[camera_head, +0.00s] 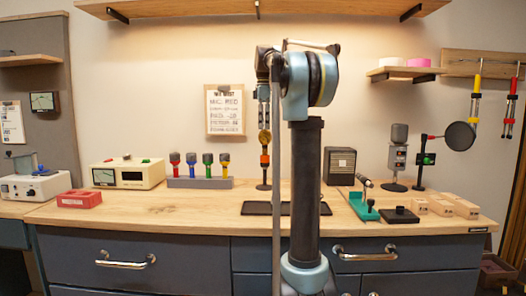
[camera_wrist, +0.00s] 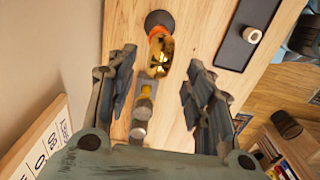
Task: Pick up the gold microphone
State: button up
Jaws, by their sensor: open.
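The gold microphone (camera_head: 264,136) stands upright on a dark round base at the back middle of the workbench, with an orange collar below its shiny head. In the wrist view the gold microphone (camera_wrist: 160,55) shows between the fingertip ends, with its dark base beyond. My gripper (camera_wrist: 160,60) is open, one finger to each side of it, with no clear contact. In the head view my gripper (camera_head: 264,110) hangs above the microphone, partly hidden by my arm.
A grey rack (camera_head: 200,183) of several coloured microphones stands to the left; a yellow, silver-headed one (camera_wrist: 146,95) shows near my fingers. A black mat (camera_head: 257,209) lies in front. A speaker box (camera_head: 339,165) and a microphone stand (camera_head: 397,160) are right. The wall is close behind.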

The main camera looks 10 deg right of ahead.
aim_at(265, 131)
jog(key=shift+w+d+f, duration=0.1)
jog(key=shift+d+f, duration=0.1)
jog(key=shift+f, duration=1.8)
grip_shut()
